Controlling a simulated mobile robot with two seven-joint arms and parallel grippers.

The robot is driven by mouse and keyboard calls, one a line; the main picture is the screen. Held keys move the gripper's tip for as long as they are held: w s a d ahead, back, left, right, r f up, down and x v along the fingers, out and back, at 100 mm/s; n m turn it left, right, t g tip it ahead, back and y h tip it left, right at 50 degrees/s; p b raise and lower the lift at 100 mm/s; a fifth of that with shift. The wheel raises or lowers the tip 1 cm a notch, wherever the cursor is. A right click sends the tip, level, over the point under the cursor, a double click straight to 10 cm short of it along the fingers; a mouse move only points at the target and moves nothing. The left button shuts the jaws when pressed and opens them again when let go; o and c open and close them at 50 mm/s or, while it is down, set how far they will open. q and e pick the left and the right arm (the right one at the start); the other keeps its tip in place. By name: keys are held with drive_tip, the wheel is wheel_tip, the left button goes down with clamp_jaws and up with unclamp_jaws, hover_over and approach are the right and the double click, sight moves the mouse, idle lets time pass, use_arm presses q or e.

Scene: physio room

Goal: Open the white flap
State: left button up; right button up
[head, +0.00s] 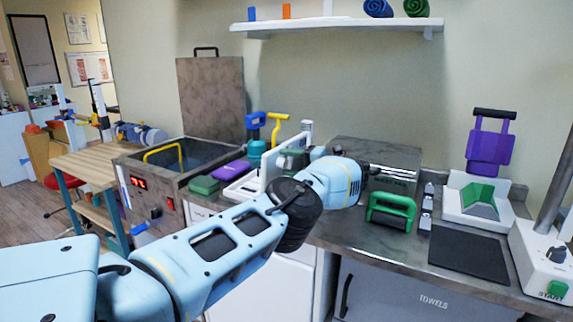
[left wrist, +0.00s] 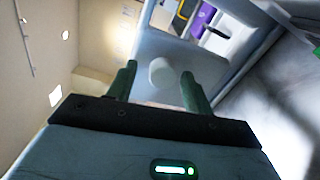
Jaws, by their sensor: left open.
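The white flap (head: 268,168) stands up beside a low white box (head: 240,189) on the counter, partly hidden behind my left arm. In the left wrist view the pale flap (left wrist: 178,48) fills the upper middle, with a round white knob (left wrist: 160,72) on it. My left gripper (head: 289,160) has dark green fingers and is at the right side of the flap. In the left wrist view its fingers (left wrist: 158,85) are open on both sides of the knob; I cannot tell whether they touch it. My right gripper is not in view.
A stone-look tank (head: 155,168) with a raised lid (head: 212,98) stands left of the flap. A green-handled item (head: 391,211), a dark mat (head: 468,253) and a white stand (head: 472,205) are to the right. A wall shelf (head: 335,27) hangs above.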

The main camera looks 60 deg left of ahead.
use_arm(q)
drive_tip(key=b+v, duration=0.3)
drive_tip(key=v, duration=0.3)
drive_tip(key=shift+w+d, duration=0.15)
drive_tip(key=shift+d, duration=0.05)
drive_tip(key=shift+c, duration=0.4)
